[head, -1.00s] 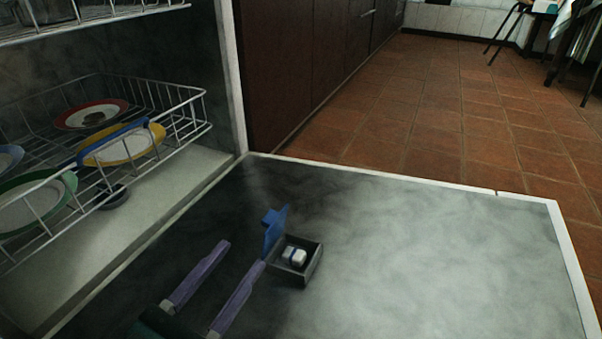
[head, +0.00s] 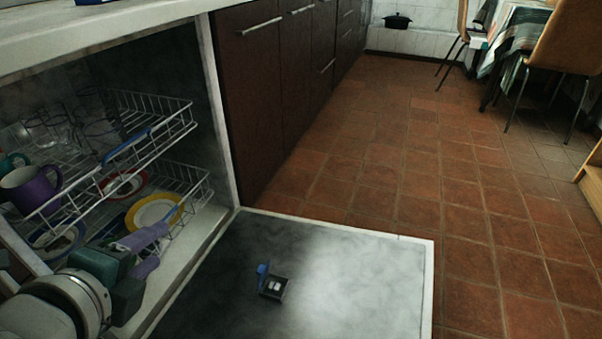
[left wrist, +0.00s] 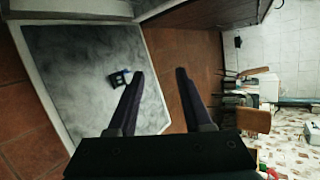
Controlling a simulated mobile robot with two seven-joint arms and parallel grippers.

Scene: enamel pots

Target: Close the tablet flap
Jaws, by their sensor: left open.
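The tablet flap (head: 263,270) is a small blue lid standing up at the left edge of the dark tablet box (head: 273,288) on the opened dishwasher door. A white tablet (head: 274,285) shows in the box, so the flap is open. The box is small in the left wrist view (left wrist: 117,80), left of my fingers. My left gripper (head: 162,246) has purple fingers, is open and empty, and is up and left of the flap, apart from it, in front of the dish racks. My right gripper is in neither view.
The dishwasher door (head: 355,270) lies open and flat, otherwise bare. The upper rack (head: 155,132) with a purple mug (head: 28,188) and the lower rack (head: 190,195) with plates are on the left. Dark cabinets (head: 265,100) stand behind; tiled floor (head: 480,230) is clear at right.

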